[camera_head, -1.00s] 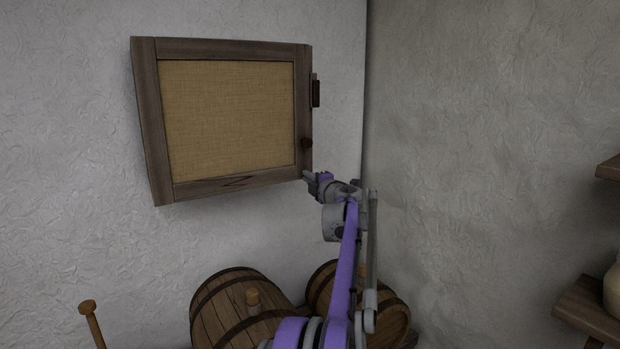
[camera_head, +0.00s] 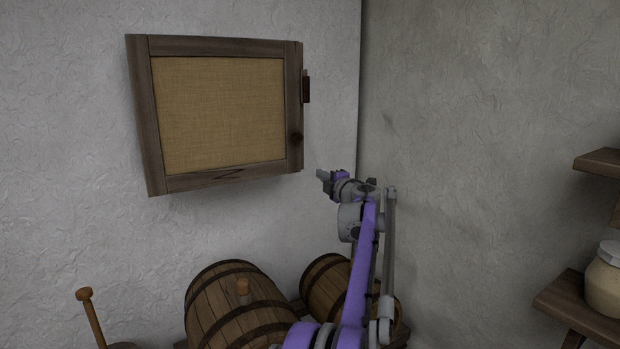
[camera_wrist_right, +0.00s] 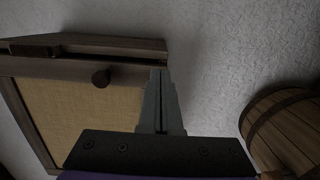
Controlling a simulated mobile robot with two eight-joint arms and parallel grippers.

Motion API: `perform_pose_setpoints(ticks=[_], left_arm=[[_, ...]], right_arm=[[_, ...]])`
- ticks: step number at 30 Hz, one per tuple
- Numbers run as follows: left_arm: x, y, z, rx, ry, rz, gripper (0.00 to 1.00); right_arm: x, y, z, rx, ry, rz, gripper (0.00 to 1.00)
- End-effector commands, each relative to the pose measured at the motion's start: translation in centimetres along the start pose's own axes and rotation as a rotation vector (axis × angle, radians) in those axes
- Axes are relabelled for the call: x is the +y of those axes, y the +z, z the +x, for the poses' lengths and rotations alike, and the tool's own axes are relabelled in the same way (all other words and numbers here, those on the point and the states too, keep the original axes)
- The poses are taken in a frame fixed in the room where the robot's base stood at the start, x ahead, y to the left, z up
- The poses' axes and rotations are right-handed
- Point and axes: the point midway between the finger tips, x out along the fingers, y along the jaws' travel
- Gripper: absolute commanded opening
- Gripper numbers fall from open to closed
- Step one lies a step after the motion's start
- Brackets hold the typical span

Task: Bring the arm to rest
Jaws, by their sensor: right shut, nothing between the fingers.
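My right gripper (camera_head: 322,175) is shut and empty. It is in front of the white wall, to the right of and just below the lower right corner of a wall cabinet (camera_head: 150,120). The cabinet has a dark wooden frame, a tan woven panel and a dark round knob (camera_head: 297,137) on its right side. In the right wrist view the shut fingers (camera_wrist_right: 159,100) show in the middle, and the knob (camera_wrist_right: 101,78) lies to their left, apart from them. My left gripper is not in view.
A wooden handle (camera_head: 92,315) sticks up at lower left. Wooden shelves (camera_head: 585,312) with a jar (camera_head: 605,282) are at the right edge. The wall corner behind the arm is bare.

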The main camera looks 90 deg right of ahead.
Motion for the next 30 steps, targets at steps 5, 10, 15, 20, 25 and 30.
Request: perform_pose_setpoints(ticks=[5,10,15,20,25,30], left_arm=[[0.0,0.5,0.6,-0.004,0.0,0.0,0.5],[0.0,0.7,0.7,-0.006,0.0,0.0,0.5],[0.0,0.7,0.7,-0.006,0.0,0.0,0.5],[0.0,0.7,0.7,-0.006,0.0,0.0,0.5],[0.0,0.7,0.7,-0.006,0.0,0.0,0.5],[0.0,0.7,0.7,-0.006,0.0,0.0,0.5]], right_arm=[[-0.1,2.7,-2.2,-0.002,0.0,-0.002,0.0],[0.0,3.8,-3.1,0.0,0.0,-0.001,0.0],[0.0,4.0,-3.3,0.001,0.0,0.0,0.0],[0.1,3.6,-3.1,0.003,0.002,0.003,0.0],[0.3,-2.2,-0.7,0.021,0.039,0.061,0.0],[-0.1,-14.6,1.9,0.04,0.085,0.224,0.0]])
